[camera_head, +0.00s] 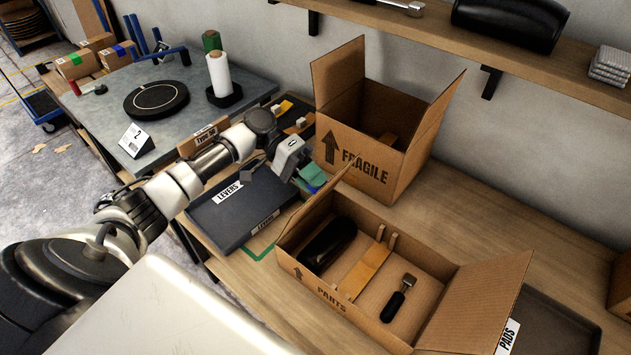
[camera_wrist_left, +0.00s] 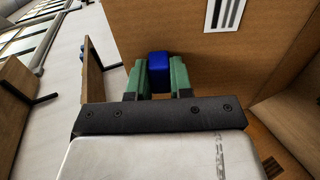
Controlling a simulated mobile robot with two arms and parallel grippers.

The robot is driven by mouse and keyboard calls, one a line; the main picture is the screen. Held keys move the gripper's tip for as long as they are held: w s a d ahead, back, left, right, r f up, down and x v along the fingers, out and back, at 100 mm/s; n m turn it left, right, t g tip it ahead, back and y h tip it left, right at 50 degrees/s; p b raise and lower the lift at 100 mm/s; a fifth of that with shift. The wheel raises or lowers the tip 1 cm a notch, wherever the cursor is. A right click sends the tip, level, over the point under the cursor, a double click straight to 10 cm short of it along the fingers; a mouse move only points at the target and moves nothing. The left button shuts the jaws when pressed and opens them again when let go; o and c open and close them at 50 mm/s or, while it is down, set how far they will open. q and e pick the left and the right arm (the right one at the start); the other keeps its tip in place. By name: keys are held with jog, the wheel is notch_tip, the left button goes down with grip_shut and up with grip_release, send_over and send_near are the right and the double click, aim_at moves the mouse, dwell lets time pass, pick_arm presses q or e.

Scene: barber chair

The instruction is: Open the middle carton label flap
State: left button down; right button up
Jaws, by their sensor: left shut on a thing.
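The low open carton marked PARTS (camera_head: 332,295) sits on the wooden bench, with the taller FRAGILE carton (camera_head: 365,160) behind it. The PARTS carton's left flap (camera_head: 318,206) stands up and leans outward. My left gripper (camera_head: 312,178), with green fingers, is just beside the top of that flap. In the left wrist view the green fingers are shut on a small blue tab (camera_wrist_left: 159,65), which lies against a brown cardboard panel (camera_wrist_left: 190,45). That panel bears a white label with dark bars (camera_wrist_left: 225,10). The fingertips are partly hidden in the head view. My right gripper is out of view.
A dark LEVERS tray (camera_head: 235,210) lies under my left arm. The PARTS carton's right flap (camera_head: 485,295) spreads outward over a PADS tray (camera_head: 560,330). A wooden shelf (camera_head: 480,45) runs above. Bare bench shows right of the FRAGILE carton.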

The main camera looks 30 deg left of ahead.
pick_arm(q)
jog(key=shift+r, duration=0.1)
dwell(0.7)
jog(key=c, duration=1)
grip_release()
jog(key=shift+d, duration=0.1)
jog(key=b+v, duration=0.3)
jog(key=v, duration=0.7)
jog(key=shift+a, duration=0.4)
